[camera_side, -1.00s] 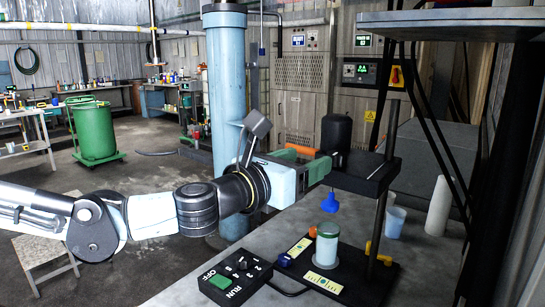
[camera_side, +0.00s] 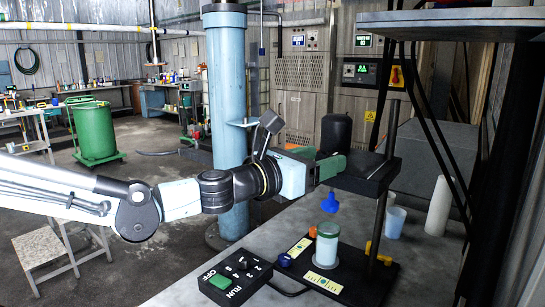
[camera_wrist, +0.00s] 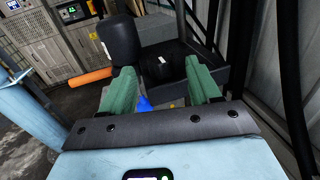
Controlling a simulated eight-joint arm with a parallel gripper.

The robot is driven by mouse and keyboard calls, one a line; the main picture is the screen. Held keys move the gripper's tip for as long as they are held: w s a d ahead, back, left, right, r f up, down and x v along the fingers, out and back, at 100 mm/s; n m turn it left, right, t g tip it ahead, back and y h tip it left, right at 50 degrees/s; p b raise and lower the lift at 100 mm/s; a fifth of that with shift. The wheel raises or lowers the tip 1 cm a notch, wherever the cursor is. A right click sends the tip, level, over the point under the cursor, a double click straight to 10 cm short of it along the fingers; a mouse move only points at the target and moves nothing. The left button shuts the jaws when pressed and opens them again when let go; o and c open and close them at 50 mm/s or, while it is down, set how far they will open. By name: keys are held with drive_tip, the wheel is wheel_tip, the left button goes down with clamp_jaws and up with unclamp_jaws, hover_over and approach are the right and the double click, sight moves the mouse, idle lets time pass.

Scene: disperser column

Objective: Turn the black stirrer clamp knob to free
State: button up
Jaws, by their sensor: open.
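The black clamp knob (camera_wrist: 164,68) with a white mark shows in the wrist view, ahead of my gripper and between the lines of its fingers. In the side view I cannot pick the knob out behind my fingers. My gripper (camera_wrist: 163,88) is open, with two green fingers apart and nothing held; it also shows in the side view (camera_side: 332,166) at the stirrer head. The black stirrer motor (camera_side: 336,133) stands upright on the black clamp arm (camera_side: 366,175). The blue stirrer tip (camera_side: 331,202) hangs below, partly seen between the fingers in the wrist view.
An orange bar (camera_wrist: 90,77) sticks out left of the motor. A black control box (camera_side: 236,279) lies on the bench. A vertical rod (camera_side: 380,225) supports the clamp arm.

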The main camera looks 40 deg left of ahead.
sight(337, 152)
drive_tip(key=shift+x, duration=2.65)
drive_tip(key=c, duration=1)
drive_tip(key=shift+o, duration=0.2)
drive_tip(key=shift+n+y, duration=0.3)
drive_tip(key=shift+y, duration=0.2)
drive_tip(key=n+y, duration=0.1)
drive_tip(key=y, duration=0.1)
drive_tip(key=n+y, duration=0.2)
drive_tip(key=y, duration=0.1)
drive_tip(key=shift+d+t, duration=0.15)
drive_tip(key=shift+t, duration=0.15)
drive_tip(key=shift+n+g+y, duration=0.8)
drive_tip(key=shift+n+y, duration=1.2)
drive_tip(key=shift+y, duration=0.9)
drive_tip(key=o, duration=1)
drive_tip(key=shift+c, duration=0.2)
